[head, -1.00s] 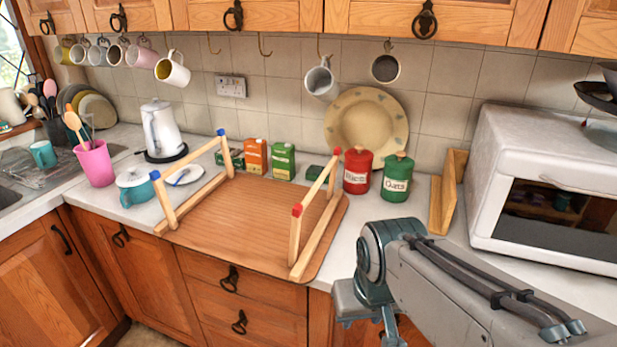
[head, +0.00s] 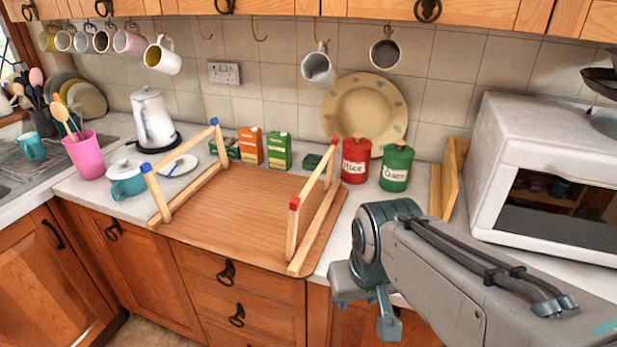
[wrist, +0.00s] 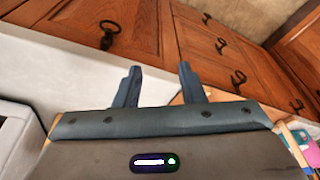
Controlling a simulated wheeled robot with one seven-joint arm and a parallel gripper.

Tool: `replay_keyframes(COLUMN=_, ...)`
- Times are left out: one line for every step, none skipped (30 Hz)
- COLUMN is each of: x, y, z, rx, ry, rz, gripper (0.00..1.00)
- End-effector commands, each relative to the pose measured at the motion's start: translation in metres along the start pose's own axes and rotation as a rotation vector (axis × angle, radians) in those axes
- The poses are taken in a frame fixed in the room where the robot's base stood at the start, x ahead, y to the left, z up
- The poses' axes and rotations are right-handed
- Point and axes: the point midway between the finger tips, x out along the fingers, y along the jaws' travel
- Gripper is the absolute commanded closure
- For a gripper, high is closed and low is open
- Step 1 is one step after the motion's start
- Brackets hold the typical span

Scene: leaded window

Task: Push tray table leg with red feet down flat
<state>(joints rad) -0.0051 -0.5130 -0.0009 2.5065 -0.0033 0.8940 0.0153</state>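The wooden tray table (head: 240,215) lies upside down on the counter with its legs side up. Its leg with red feet (head: 293,235) stands raised along the right side, the two red tips upward. The leg with blue feet (head: 155,190) stands raised along the left side. My gripper (head: 388,322) is low in front of the counter, right of the tray and apart from the red-footed leg; my arm partly hides it. In the wrist view my gripper (wrist: 158,76) shows two fingers spread apart with nothing between them.
Red (head: 355,160) and green (head: 396,168) canisters stand behind the tray's right side. A white microwave (head: 545,130) and a wooden rack (head: 449,178) stand to the right. A teal pot (head: 127,183) and a pink cup (head: 88,157) are left. Some counter is clear right of the tray.

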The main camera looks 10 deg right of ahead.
Motion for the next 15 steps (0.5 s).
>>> replay_keyframes(x=0.0, y=0.0, z=0.0, rx=0.0, ry=0.0, rz=0.0, gripper=0.64)
replay_keyframes(x=0.0, y=0.0, z=0.0, rx=0.0, ry=0.0, rz=0.0, gripper=0.64)
replay_keyframes(x=0.0, y=0.0, z=0.0, rx=0.0, ry=0.0, rz=0.0, gripper=0.64)
replay_keyframes(x=0.0, y=0.0, z=0.0, rx=0.0, ry=0.0, rz=0.0, gripper=0.64)
replay_keyframes(x=0.0, y=0.0, z=0.0, rx=0.0, ry=0.0, rz=0.0, gripper=0.64)
replay_keyframes(x=0.0, y=0.0, z=0.0, rx=0.0, ry=0.0, rz=0.0, gripper=0.64)
replay_keyframes(x=0.0, y=0.0, z=0.0, rx=0.0, ry=0.0, rz=0.0, gripper=0.69)
replay_keyframes(x=0.0, y=0.0, z=-0.001, rx=0.001, ry=0.0, rz=-0.001, gripper=0.78)
replay_keyframes(x=-0.001, y=0.0, z=-0.003, rx=0.005, ry=0.002, rz=-0.005, gripper=0.89)
replay_keyframes(x=-0.003, y=0.0, z=-0.006, rx=0.011, ry=0.004, rz=-0.013, gripper=0.97)
replay_keyframes(x=-0.005, y=-0.001, z=-0.012, rx=0.021, ry=0.008, rz=-0.024, gripper=1.0)
replay_keyframes(x=-0.009, y=-0.001, z=-0.022, rx=0.037, ry=0.016, rz=-0.043, gripper=1.0)
replay_keyframes(x=-0.013, y=-0.001, z=-0.032, rx=0.053, ry=0.024, rz=-0.062, gripper=1.0)
replay_keyframes(x=-0.017, y=0.0, z=-0.044, rx=0.074, ry=0.034, rz=-0.084, gripper=1.0)
replay_keyframes(x=-0.023, y=0.001, z=-0.062, rx=0.104, ry=0.051, rz=-0.115, gripper=1.0)
